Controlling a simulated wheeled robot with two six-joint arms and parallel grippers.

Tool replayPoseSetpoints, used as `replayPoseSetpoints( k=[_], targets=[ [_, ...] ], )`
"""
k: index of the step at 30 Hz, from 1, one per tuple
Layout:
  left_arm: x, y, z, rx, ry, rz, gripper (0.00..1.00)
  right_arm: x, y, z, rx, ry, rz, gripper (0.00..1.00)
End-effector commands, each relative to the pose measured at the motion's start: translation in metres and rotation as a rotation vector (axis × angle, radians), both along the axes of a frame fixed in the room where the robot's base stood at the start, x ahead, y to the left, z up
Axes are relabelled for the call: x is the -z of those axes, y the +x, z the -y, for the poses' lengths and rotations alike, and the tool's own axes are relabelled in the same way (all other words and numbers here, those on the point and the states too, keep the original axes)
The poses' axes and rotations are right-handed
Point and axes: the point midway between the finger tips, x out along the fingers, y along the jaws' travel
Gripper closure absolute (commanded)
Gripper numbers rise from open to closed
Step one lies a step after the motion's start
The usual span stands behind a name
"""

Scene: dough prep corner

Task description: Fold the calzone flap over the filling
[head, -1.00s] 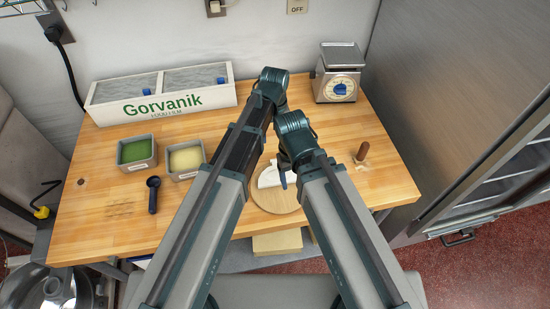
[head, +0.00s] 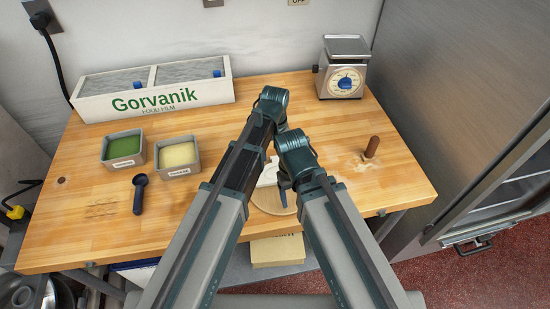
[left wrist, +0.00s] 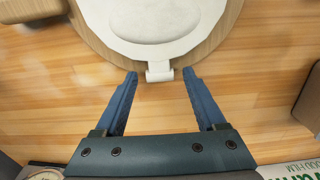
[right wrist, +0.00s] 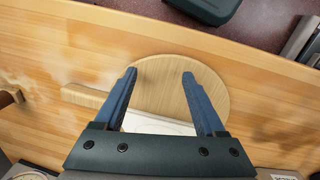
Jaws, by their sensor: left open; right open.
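The pale calzone dough (left wrist: 152,18) lies on a round wooden board (left wrist: 86,22). In the left wrist view a small white tab (left wrist: 159,71) sticks out from the dough's edge past the board. My left gripper (left wrist: 160,75) is open, with its fingertips on either side of this tab, apart from it. My right gripper (right wrist: 159,73) is open and empty over a bare part of the board, with the dough's edge (right wrist: 155,123) behind its fingers. In the head view the arms hide much of the dough (head: 268,173) and board (head: 268,203). I cannot make out any filling.
A green tub (head: 123,148) and a pale yellow tub (head: 177,155) stand left, with a dark scoop (head: 139,195) in front. A white Gorvanik box (head: 153,98) is at the back. A scale (head: 344,70) and brown wooden peg (head: 372,146) are right.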

Motion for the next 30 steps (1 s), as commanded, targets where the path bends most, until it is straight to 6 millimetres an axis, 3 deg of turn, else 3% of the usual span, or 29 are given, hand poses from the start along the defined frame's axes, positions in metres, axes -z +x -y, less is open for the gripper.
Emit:
replayPoseSetpoints(
  k=[8, 20, 30],
  targets=[
    [0.0007, 0.0, 0.0, 0.0, 0.0, 0.0, 0.29, 0.0007, 0.0, 0.0001, 0.0, 0.0, 0.0, 0.28],
    [0.0008, 0.0, 0.0, 0.0, 0.0, 0.0, 1.0, 0.0008, -0.0001, 0.0, 0.0, 0.0, 0.0, 0.28],
    [0.0008, 0.0, 0.0, 0.0, 0.0, 0.0, 1.0, 0.0008, -0.0001, 0.0, 0.0, 0.0, 0.0, 0.28]
  ],
)
